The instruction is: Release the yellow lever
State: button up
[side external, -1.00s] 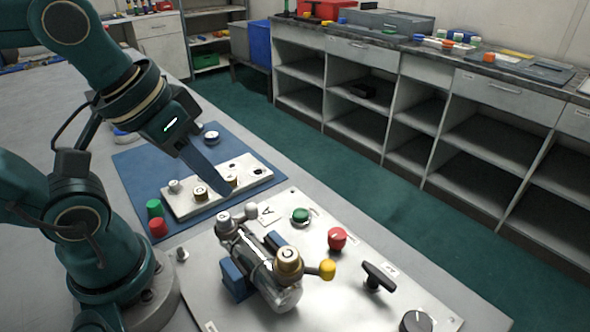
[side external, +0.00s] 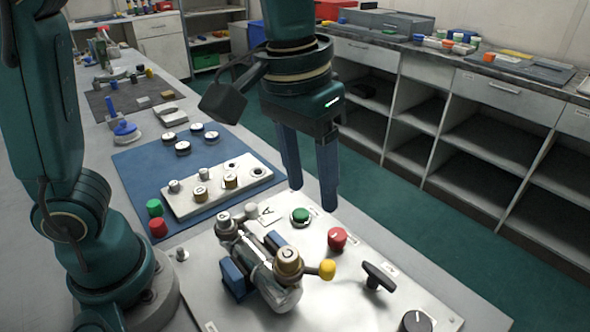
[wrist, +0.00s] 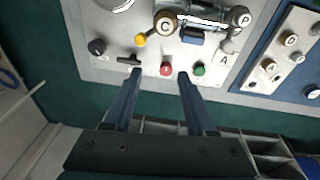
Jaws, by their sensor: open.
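The yellow lever knob (side external: 327,269) sticks out from the brass-coloured fitting at the right end of the metal cylinder (side external: 262,268) on the white panel. It also shows in the wrist view (wrist: 141,40), up and left of the space between my fingers. My gripper (side external: 311,200) is open and empty, fingers pointing down, above the panel's far edge. In the wrist view its fingers (wrist: 158,76) are apart, with the red knob (wrist: 166,69) between them and the green button (wrist: 199,69) close to the right finger. It touches nothing that I can see.
A black T-handle (side external: 379,277) and a black knob (side external: 417,321) stand on the panel's right part. Blue clamps hold the cylinder. A blue mat (side external: 140,165) with a plate of several caps lies at left. Shelving stands behind, across the floor.

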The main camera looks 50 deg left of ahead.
jog(key=m+g, duration=0.1)
send_over(328, 264)
jog(key=shift+y, duration=0.3)
notch_tip(328, 264, down, 4)
jog(key=shift+f, duration=0.2)
jog(key=shift+f+m, duration=0.25)
jog(key=shift+m, duration=0.05)
jog(key=shift+f, duration=2.25)
